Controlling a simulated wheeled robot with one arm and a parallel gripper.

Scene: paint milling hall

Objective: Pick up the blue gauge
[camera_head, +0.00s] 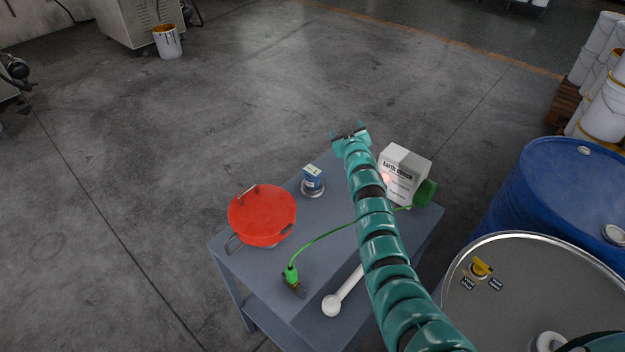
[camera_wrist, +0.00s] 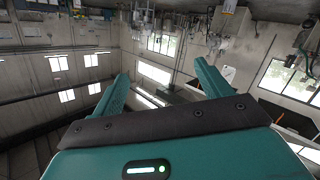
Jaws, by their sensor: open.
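The blue gauge (camera_head: 313,178) stands on the grey table, near its far edge, with a pale display on its face and a round metallic foot under it. My gripper (camera_head: 347,130) is beyond and to the right of the gauge, over the table's far edge, and apart from it. In the wrist view my gripper (camera_wrist: 165,90) shows its two teal fingers spread wide with nothing between them. The wrist view looks out at the hall's walls and windows, and the gauge does not show there.
On the grey table (camera_head: 262,275) are a red lidded pot (camera_head: 262,214), a white "Earth Check" box (camera_head: 403,175), a green cable with a clamp (camera_head: 291,276) and a white rod-like tool (camera_head: 333,304). A blue drum (camera_head: 560,190) and a grey-topped drum (camera_head: 520,300) stand at the right.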

